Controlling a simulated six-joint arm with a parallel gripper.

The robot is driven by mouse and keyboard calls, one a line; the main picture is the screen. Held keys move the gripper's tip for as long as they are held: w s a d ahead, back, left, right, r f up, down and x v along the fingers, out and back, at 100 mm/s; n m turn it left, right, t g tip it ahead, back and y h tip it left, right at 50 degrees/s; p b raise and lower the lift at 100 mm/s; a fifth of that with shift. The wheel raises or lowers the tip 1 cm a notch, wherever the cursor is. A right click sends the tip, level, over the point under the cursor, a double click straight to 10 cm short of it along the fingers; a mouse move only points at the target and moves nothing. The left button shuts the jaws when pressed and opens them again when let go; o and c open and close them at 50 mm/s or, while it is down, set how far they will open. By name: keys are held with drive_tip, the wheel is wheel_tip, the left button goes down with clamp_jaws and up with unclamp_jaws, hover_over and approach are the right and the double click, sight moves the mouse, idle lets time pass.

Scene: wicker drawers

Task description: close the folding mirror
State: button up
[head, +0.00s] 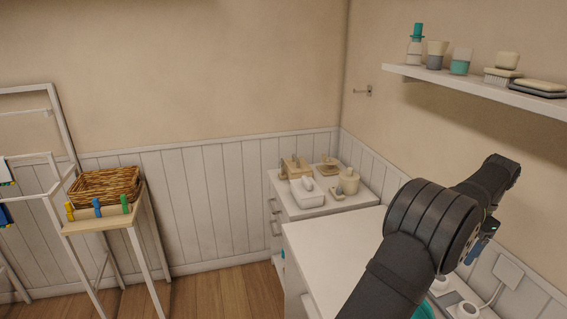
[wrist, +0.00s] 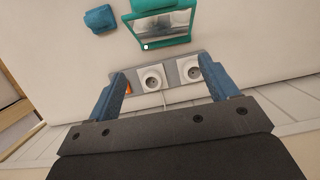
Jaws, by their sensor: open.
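The folding mirror (wrist: 186,42) is at the top of the wrist view, partly cut off. It has a teal frame and a reflective face that shows, with a second teal part at its upper edge. My gripper (wrist: 163,84) has its two blue fingers wide apart with nothing between them, and the mirror lies beyond the fingertips. In the head view, my arm hides most of my gripper. A teal patch (head: 423,311) shows at the bottom beside my arm; I cannot tell if it is the mirror.
A blue block (wrist: 100,19) is left of the mirror. In the head view, a wall shelf (head: 470,88) holds several bathroom items. The white top (head: 330,245) left of my arm looks mostly clear.

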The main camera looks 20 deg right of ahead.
drive_tip(key=shift+m+h, duration=0.3)
drive_tip(key=shift+h, duration=0.4)
drive_tip(key=r, duration=0.1)
drive_tip(key=a+r, duration=0.2)
drive_tip(key=r, duration=0.1)
drive_tip(key=shift+w+a+r, duration=0.1)
drive_tip(key=shift+w+a, duration=0.1)
drive_tip(key=shift+w, duration=0.05)
drive_tip(key=c, duration=1.1)
drive_tip(key=shift+a+r, duration=0.3)
drive_tip(key=shift+a, duration=0.05)
clamp_jaws()
drive_tip(key=shift+h, duration=0.3)
drive_tip(key=shift+w+a+f, duration=0.1)
drive_tip(key=shift+a+f, duration=0.55)
drive_tip(key=shift+f, duration=1.4)
drive_tip(key=shift+w+a+f, duration=0.1)
drive_tip(key=shift+a+f, duration=0.6)
drive_tip(key=shift+f, duration=1.3)
drive_tip(key=shift+a+f, duration=0.65)
drive_tip(key=shift+f, duration=1.4)
